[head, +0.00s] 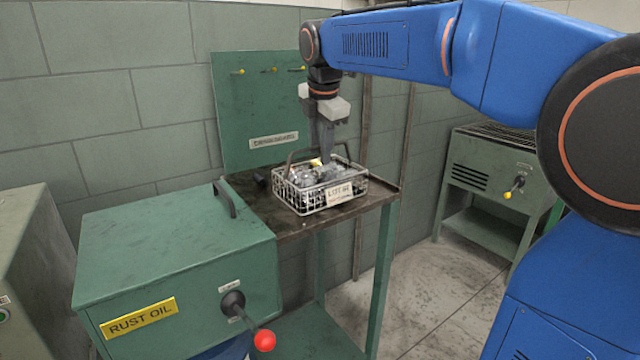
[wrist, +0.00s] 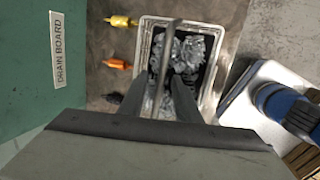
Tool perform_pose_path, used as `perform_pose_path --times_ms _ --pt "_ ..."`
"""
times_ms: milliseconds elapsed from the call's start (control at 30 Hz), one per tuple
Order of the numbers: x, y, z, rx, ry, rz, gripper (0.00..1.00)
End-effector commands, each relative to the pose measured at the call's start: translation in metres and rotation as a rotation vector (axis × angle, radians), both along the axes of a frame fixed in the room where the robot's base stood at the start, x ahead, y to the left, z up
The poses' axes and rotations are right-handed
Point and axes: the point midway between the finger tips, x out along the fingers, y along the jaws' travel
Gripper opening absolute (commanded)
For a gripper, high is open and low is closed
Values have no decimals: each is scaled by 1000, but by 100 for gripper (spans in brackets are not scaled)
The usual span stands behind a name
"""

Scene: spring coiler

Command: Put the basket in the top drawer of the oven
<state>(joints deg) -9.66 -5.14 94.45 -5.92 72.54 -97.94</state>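The wire basket (head: 317,199) stands upright on the dark drain-board top. It has a white label, a raised dark handle and a load of shiny metal coils. It also shows in the wrist view (wrist: 213,88), its handle (wrist: 167,72) running between my fingers. My gripper (head: 325,152) points down over the basket at the handle. In the wrist view my gripper (wrist: 156,98) has its fingers apart, one on each side of the handle; contact cannot be told. No top drawer of an oven can be made out in these frames.
A green "RUST OIL" box (head: 170,245) with a red-knobbed lever (head: 262,338) stands front left. A green back panel (head: 256,110) with small pegs rises behind the basket. A vented green cabinet (head: 490,180) stands at the right. Open floor (head: 420,290) lies between.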

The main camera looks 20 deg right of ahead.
Motion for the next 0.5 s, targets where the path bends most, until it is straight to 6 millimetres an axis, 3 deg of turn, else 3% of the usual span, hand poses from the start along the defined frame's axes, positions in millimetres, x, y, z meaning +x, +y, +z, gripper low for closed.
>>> perform_pose_path --times_ms 67,200,500 --pt "0 0 0 0 0 0 30" --pt "0 0 0 0 0 0 0" --pt "0 0 0 0 0 0 0"
